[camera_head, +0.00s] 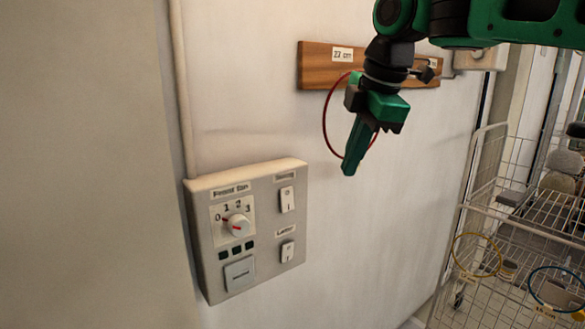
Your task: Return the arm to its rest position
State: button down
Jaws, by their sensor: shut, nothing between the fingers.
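My arm, green and black, reaches in from the top right. My gripper (349,170) points downward in front of the white wall and is shut and empty. It hangs in front of a wooden board (322,67) and a red hoop (325,117) that shows behind it. The gripper's wrist hides part of the board and part of the hoop. I cannot tell how far the fingers are from the wall.
A grey control box (262,220) with a dial (239,225) and switches is on the wall, lower left of my gripper. A wire rack trolley (490,207) stands right, with a yellow hoop (477,255) and a blue hoop (557,288). Wall between box and trolley is clear.

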jog(key=s+d+f+m+g+h, duration=0.1)
jog(key=s+d+f+m, duration=0.4)
jog(key=d, duration=0.4)
jog(key=s+d+f+m+h, duration=0.1)
jog(key=s+d+f+m, duration=0.1)
jog(key=d+f+m, duration=0.65)
jog(key=s+d+f+m+g, duration=0.1)
jog(key=s+d+f+m, duration=0.4)
jog(key=s, duration=0.4)
jog(key=s+d+f+m+g, duration=0.1)
jog(key=s+d+f+m, duration=0.4)
jog(key=s+f+m, duration=0.3)
jog(key=shift+s+d+f+g, duration=0.3)
jog(key=shift+s+g, duration=0.1)
jog(key=shift+s, duration=0.45)
jog(key=shift+a, duration=0.1)
